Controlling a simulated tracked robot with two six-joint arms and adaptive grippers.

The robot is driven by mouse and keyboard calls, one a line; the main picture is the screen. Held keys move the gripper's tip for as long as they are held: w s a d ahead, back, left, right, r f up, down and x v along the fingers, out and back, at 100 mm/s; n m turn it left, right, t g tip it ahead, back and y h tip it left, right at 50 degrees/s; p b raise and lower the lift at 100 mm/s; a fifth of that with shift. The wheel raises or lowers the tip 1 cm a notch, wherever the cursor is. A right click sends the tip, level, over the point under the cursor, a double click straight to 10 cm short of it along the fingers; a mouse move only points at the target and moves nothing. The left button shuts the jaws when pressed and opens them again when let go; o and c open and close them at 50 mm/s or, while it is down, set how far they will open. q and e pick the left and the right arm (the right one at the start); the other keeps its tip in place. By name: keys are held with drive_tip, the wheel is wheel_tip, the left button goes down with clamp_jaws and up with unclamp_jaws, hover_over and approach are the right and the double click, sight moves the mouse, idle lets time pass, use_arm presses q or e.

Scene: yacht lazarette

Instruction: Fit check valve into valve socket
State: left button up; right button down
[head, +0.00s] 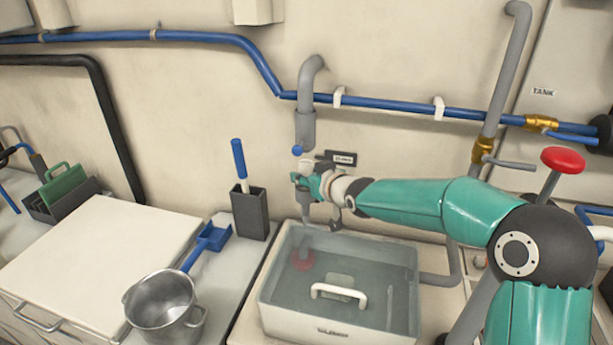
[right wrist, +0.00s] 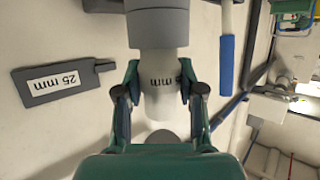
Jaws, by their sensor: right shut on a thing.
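My right gripper (head: 312,186) is shut on the check valve, a pale grey cylinder with dark "mm" lettering. The valve (right wrist: 160,100) shows between both fingers in the right wrist view (right wrist: 160,90). There its end meets a wider grey collar (right wrist: 158,27); I cannot tell whether it is seated or only lined up. In the head view a grey downturned pipe end (head: 305,130) hangs above the gripper, apart from it. The gripper hides most of the valve there. My left gripper is not in view.
A "25 mm" plaque (right wrist: 65,80) is on the wall beside the valve. A clear-lidded box (head: 338,322) with a white handle stands below the gripper. A black holder (head: 250,213) with a blue-handled tool and a metal pot (head: 162,305) are to the left. Blue pipe (head: 390,104) crosses the wall.

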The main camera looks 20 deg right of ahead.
drive_tip(key=shift+f, duration=0.3)
drive_tip(key=c, duration=0.6)
unclamp_jaws()
drive_tip(key=v, duration=1.2)
drive_tip(key=shift+f, duration=0.1)
